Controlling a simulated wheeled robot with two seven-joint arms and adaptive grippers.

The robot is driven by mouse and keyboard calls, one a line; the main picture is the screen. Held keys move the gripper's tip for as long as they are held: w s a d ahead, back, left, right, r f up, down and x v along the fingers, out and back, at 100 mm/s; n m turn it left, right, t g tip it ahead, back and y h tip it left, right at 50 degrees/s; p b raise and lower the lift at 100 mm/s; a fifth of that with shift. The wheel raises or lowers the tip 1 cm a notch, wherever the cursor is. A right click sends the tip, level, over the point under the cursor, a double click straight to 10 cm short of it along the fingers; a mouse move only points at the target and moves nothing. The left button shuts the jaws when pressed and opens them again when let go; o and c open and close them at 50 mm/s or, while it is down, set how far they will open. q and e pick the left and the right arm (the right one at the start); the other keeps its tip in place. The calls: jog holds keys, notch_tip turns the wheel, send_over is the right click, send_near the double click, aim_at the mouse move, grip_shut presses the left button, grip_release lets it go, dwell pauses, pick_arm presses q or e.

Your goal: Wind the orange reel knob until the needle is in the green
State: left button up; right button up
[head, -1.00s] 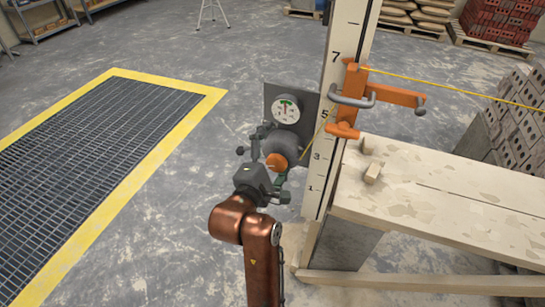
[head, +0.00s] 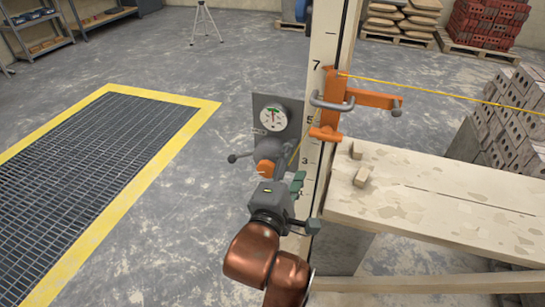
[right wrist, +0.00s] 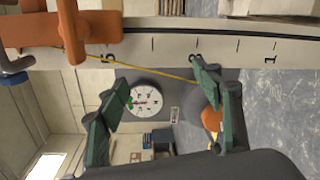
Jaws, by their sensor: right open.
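The orange reel knob (head: 265,167) sits on the front of a dark grey reel (head: 283,158) beside the tall marked post. In the right wrist view the knob (right wrist: 211,119) is partly behind one green finger. A round white gauge (head: 273,117) is mounted on a grey plate above the reel. My right gripper (head: 283,180) is open and empty, just in front of and below the knob. My left gripper is not visible.
The marked post (head: 325,85) carries an orange bracket (head: 355,96) with a yellow line running right. A plank bench (head: 435,205) with small wooden blocks stands right of the gripper. A yellow-edged floor grate (head: 95,150) lies left. Floor between grate and reel is clear.

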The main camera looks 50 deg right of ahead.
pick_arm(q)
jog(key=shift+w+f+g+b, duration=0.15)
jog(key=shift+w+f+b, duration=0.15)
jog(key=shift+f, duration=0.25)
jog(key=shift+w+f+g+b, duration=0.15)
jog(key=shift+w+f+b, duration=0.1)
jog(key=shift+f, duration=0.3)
pick_arm(e)
jog(key=w+a+f, duration=0.2)
jog(key=a, duration=0.3)
jog(key=shift+a+f, duration=0.15)
jog(key=shift+a, duration=0.05)
jog(key=shift+s+d+n, duration=0.1)
jog(key=shift+n, duration=0.2)
